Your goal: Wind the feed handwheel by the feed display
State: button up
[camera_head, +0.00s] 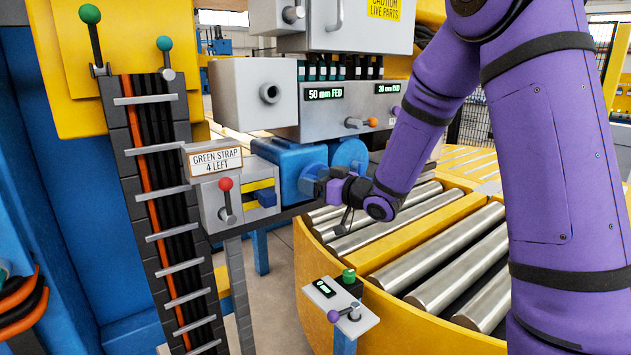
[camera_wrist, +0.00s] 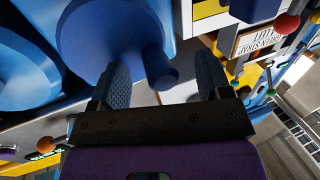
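The feed display (camera_head: 323,94) reads "50 mm FED" on the grey housing above my gripper. In the wrist view a blue round wheel (camera_wrist: 95,38), which looks like the feed handwheel, carries a short blue peg handle (camera_wrist: 165,77). My gripper (camera_wrist: 163,72) is open at the wheel. The peg shows between its two textured fingers, with a gap at least on the right; contact on the left cannot be told. In the head view my gripper (camera_head: 318,186) is at the blue feed unit (camera_head: 287,165), and my wrist hides part of the wheel.
A second display (camera_head: 393,88) and an orange-knobbed lever (camera_head: 360,123) are on the housing. Left stands a box with a red-knobbed lever (camera_head: 227,200) and a "GREEN STRAP 4 LEFT" sign (camera_head: 215,160). A "0 mm" panel (camera_head: 340,305) and the roller conveyor (camera_head: 430,235) lie below.

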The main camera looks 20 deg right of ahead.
jog(key=shift+a, duration=0.25)
jog(key=c, duration=0.9)
jog(key=n, duration=0.1)
jog(key=f+n, duration=0.1)
jog(key=n+h, duration=0.1)
jog(key=n, duration=0.1)
jog(key=shift+s+a+f+g, duration=0.15)
jog(key=shift+f+g, duration=0.1)
jog(key=shift+g, duration=0.15)
jog(key=shift+f, duration=0.1)
jog(key=shift+n, duration=0.3)
jog(key=shift+f+n+g+h, duration=0.15)
jog(key=shift+f+n+h, duration=0.3)
jog(key=shift+n, duration=0.45)
jog(key=shift+f+n+g+h, duration=0.15)
jog(key=shift+f+n+h, duration=0.25)
jog(key=shift+n, duration=0.5)
jog(key=n+h, duration=0.1)
jog(key=d+f+n, duration=0.1)
jog(key=n, duration=0.1)
jog(key=shift+h, duration=0.35)
jog(key=shift+w+n, duration=0.2)
jog(key=shift+n, duration=0.2)
jog(key=shift+c, duration=0.2)
